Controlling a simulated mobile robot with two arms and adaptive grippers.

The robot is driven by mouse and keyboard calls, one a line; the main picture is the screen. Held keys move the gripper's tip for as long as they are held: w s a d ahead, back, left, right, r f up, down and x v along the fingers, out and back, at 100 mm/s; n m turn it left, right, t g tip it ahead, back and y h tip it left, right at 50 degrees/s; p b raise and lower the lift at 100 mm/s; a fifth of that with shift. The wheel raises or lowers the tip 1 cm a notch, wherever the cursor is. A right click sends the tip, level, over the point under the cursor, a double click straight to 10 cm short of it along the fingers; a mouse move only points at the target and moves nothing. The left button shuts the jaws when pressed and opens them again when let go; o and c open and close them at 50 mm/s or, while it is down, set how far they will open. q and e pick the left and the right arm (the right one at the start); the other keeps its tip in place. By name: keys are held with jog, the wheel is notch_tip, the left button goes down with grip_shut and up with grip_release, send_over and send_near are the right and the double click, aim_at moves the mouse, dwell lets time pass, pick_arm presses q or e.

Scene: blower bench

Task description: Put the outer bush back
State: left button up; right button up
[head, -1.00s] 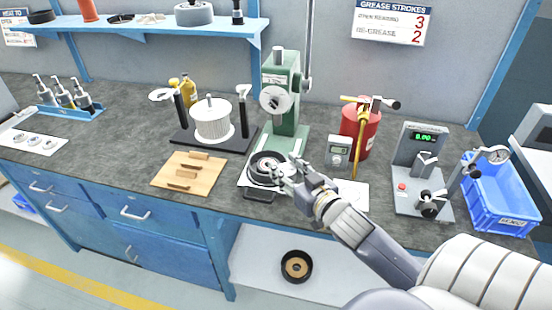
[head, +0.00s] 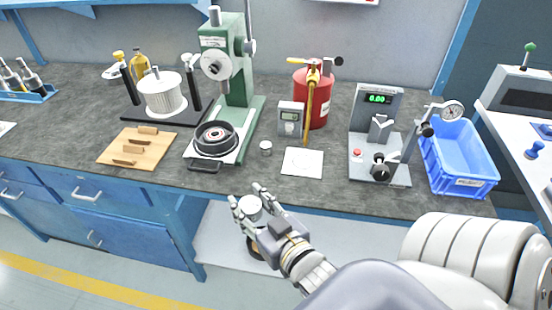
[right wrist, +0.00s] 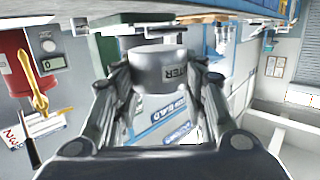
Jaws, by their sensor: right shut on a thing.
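My right gripper (head: 252,207) is shut on a grey metal cylinder, the outer bush (head: 249,205). It holds the bush in the air in front of the bench's front edge. In the right wrist view the bush (right wrist: 158,72) sits between the fingers of my right gripper (right wrist: 160,88), and the letters "TER" show on its side. A black ring-shaped housing (head: 215,139) with a lighter ring inside sits on the plate of the green press (head: 230,60). My left gripper is not in view.
A small metal cylinder (head: 265,147) stands on the bench beside a white card (head: 302,162). A wooden block holder (head: 137,147) lies left of the press. A gauge stand (head: 379,140) and a blue crate (head: 460,155) are on the right. The bench's front strip is mostly clear.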

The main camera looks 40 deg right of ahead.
jog(key=shift+s, duration=0.15)
jog(key=shift+w+d, duration=0.15)
jog(key=shift+w, duration=0.1)
jog(key=w+d+p, duration=0.1)
jog(key=w+d, duration=0.3)
jog(key=w, duration=0.1)
send_over(259, 177)
jog(key=s+a, duration=0.1)
jog(key=shift+s+a+f, duration=0.15)
jog(key=shift+s+f, duration=0.05)
jog(key=shift+f, duration=0.4)
jog(key=shift+w+d, duration=0.4)
jog(key=shift+w, duration=0.05)
jog(key=f, duration=0.3)
jog(key=shift+w+d+f, duration=0.2)
jog(key=shift+w+d, duration=0.05)
jog(key=shift+d, duration=0.05)
jog(key=shift+f, duration=0.2)
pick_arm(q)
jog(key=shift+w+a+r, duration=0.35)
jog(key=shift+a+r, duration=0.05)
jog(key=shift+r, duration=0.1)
pick_arm(e)
jog(key=shift+a, duration=0.1)
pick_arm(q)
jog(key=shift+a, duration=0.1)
